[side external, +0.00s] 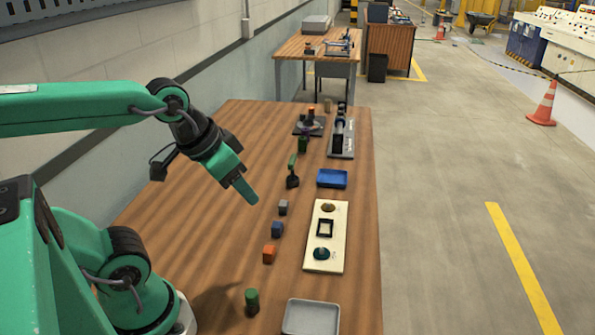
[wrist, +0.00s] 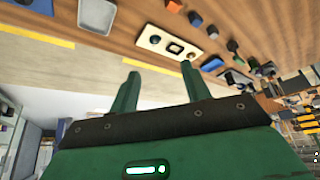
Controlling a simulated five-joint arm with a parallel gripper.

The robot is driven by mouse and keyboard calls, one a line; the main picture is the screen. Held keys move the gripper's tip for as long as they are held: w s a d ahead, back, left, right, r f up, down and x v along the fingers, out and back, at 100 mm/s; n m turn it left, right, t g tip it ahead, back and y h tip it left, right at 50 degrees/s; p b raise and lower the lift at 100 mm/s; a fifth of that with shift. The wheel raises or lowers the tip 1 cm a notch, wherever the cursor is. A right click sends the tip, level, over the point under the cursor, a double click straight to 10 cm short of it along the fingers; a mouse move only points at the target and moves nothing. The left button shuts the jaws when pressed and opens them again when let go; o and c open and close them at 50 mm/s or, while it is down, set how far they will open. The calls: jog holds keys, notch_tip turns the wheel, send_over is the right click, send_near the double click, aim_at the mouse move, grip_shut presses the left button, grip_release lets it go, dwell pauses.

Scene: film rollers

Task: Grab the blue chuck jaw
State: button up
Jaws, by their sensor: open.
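The blue chuck jaw (side external: 277,229) is a small dark blue block standing on the wooden table, in a row between an orange block and a grey block. It also shows near the top of the wrist view (wrist: 195,19). My gripper (side external: 250,196) is in the air above the table, up and to the left of the blue block in the side view, apart from it. In the wrist view its two green fingers (wrist: 160,70) are spread with nothing between them.
The orange block (side external: 269,254) and grey block (side external: 283,207) stand close to the blue one. A white plate (side external: 336,215) lies to the right. A green cylinder (side external: 252,301), grey tray (side external: 288,325) and blue tray (side external: 332,187) are nearby. The table's left part is clear.

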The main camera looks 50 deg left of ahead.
jog(key=n+g, duration=0.5)
jog(key=n, duration=0.4)
send_over(277, 223)
jog(key=f, duration=1.6)
jog(key=shift+s, duration=0.3)
jog(key=shift+a+f+g, duration=0.2)
jog(key=shift+f+g, duration=0.1)
jog(key=shift+f, duration=0.05)
jog(key=shift+w+f, duration=0.1)
jog(key=shift+f, duration=1.2)
jog(key=shift+w+d+f, duration=0.15)
jog(key=shift+f, duration=2.45)
